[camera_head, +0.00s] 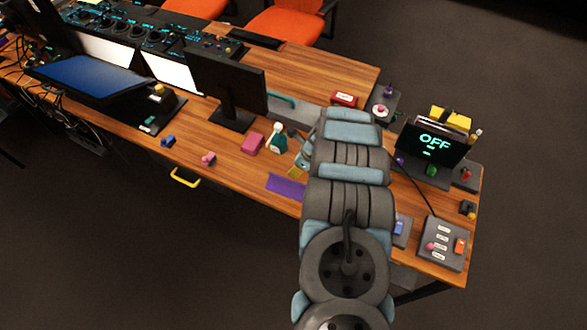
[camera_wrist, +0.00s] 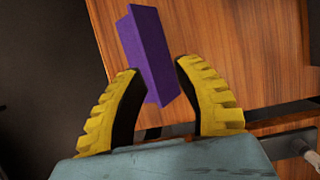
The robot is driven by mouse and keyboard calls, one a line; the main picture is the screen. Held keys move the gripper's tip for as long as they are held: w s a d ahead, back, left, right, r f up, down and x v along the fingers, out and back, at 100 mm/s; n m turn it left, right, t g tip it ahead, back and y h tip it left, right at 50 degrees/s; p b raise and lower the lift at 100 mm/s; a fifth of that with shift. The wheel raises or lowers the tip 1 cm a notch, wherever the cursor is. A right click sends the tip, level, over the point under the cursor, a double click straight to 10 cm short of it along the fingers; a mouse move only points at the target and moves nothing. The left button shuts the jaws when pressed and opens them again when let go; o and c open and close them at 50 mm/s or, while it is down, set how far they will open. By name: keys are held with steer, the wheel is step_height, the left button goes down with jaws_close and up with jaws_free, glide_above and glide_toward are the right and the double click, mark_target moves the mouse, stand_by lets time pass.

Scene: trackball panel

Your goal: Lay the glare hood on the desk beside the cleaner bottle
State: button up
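A purple, bar-like piece (camera_head: 286,187), which I take to be the glare hood, shows at the desk's front edge in the head view. In the wrist view the purple piece (camera_wrist: 150,52) reaches down between the yellow fingertips of my gripper (camera_wrist: 158,68). The fingers are apart, with a small gap visible on its right side; contact on the left cannot be told. In the head view my arm hides most of the gripper. The cleaner bottle (camera_head: 277,138), green and white, stands behind the purple piece, beside a pink block.
The pink block (camera_head: 252,143) and a monitor (camera_head: 228,85) stand left of the bottle. A red box (camera_head: 344,99) lies behind. Bare desk (camera_head: 235,165) lies left of the purple piece.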

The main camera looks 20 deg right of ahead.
steer(key=shift+v, duration=2.65)
